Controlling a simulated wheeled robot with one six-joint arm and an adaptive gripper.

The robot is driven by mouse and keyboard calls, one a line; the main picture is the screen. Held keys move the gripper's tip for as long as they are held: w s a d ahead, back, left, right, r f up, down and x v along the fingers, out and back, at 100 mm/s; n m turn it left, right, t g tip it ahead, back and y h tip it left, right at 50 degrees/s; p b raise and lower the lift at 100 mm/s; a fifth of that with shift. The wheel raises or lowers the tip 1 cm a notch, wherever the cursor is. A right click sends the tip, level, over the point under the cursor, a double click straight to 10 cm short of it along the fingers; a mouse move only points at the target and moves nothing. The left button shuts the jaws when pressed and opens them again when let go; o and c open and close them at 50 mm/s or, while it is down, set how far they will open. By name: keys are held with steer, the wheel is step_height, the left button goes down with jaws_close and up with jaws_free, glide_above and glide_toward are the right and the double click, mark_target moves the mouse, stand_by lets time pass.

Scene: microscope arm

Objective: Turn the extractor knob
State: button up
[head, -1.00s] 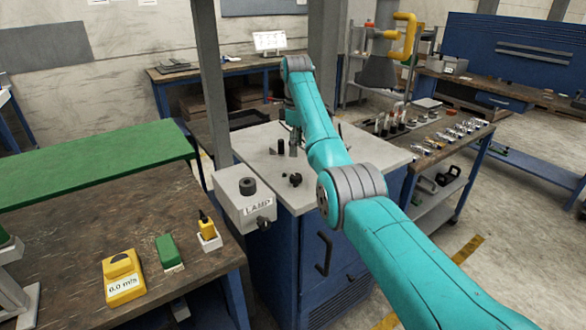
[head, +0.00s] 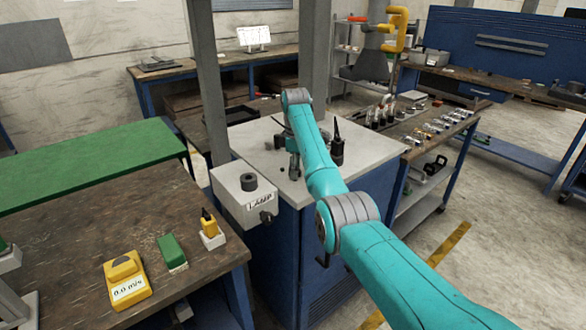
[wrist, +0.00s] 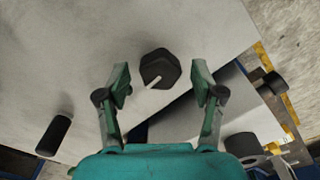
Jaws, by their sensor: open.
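In the wrist view a black, faceted knob (wrist: 158,68) with a white pointer line sits on a pale grey top, its line pointing to the lower left. No label shows, so I take it for the extractor knob. My gripper (wrist: 160,82) is open, with one finger to each side of the knob and clear space between; I cannot tell the height gap. In the head view my gripper (head: 293,173) points down over the grey cabinet top (head: 252,143) and hides the knob.
A grey LAMP box (head: 228,200) with a black cylinder on top and a black front knob stands left of my gripper. A black upright object (head: 337,150) stands close on the right. Left is a wooden bench (head: 75,230) with a yellow meter (head: 125,280).

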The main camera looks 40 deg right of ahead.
steer(key=c, duration=1.1)
steer(key=shift+c, duration=0.2)
steer(key=shift+m, duration=0.4)
steer(key=m, duration=0.3)
steer(key=shift+m, duration=0.3)
steer(key=m, duration=0.4)
steer(key=shift+m, duration=0.3)
steer(key=m, duration=0.4)
steer(key=shift+m, duration=2.5)
